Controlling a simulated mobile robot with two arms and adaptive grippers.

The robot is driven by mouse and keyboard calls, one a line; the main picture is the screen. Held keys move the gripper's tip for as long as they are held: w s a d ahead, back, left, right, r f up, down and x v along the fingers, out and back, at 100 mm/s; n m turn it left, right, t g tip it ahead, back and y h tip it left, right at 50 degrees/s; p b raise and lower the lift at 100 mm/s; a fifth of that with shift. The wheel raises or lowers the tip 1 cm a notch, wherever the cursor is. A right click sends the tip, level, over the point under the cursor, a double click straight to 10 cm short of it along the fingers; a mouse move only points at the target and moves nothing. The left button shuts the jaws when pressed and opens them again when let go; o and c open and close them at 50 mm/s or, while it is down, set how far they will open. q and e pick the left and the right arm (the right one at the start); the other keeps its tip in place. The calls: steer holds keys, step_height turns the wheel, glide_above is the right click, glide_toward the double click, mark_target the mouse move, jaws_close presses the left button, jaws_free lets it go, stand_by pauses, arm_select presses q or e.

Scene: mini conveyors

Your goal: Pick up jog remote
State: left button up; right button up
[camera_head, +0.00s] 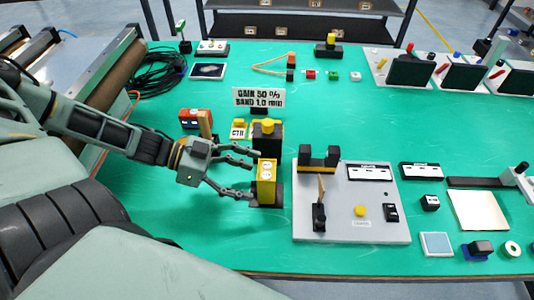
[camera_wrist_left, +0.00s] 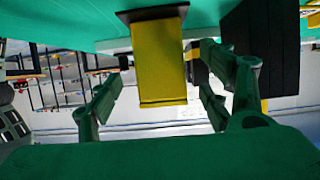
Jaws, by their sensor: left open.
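The jog remote appears to be the yellow box with white round marks (camera_head: 266,171). It stands upright on a dark base (camera_head: 268,194) left of the grey panel. My left gripper (camera_head: 250,172) is open, its fingers pointing right toward the yellow box, with the tips close to its left side. In the left wrist view the yellow box (camera_wrist_left: 158,65) shows between the two open fingers (camera_wrist_left: 160,95), with a gap on each side. Whether a fingertip touches it cannot be told. My right gripper is not in view.
A black block with a yellow knob (camera_head: 266,132) stands just behind the yellow box. A grey panel (camera_head: 335,229) with a lever and buttons is close on the right. A sign (camera_head: 258,97) and a red box (camera_head: 194,119) are behind. Green table is clear at front left.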

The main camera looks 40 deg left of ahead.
mark_target(267, 180)
arm_select(q)
steer(key=shift+w+d+f+b, duration=0.1)
steer(key=shift+w+d+b, duration=0.1)
steer(key=shift+d, duration=0.15)
steer(key=shift+w+d+f+b, duration=0.1)
steer(key=shift+d+b, duration=0.1)
steer(key=shift+d, duration=0.1)
steer(key=b+x, duration=0.2)
steer(key=x, duration=0.1)
steer(key=shift+w+b, duration=0.1)
steer(key=shift+b, duration=0.2)
steer(key=shift+w+d+r+b, duration=0.1)
steer(key=shift+w+d+b, duration=0.1)
steer(key=shift+d+b, duration=0.2)
steer(key=shift+r, duration=0.1)
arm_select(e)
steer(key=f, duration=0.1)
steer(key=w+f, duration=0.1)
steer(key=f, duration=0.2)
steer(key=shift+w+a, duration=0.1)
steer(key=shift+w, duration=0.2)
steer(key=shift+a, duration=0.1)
arm_select(q)
steer(key=c, duration=1.4)
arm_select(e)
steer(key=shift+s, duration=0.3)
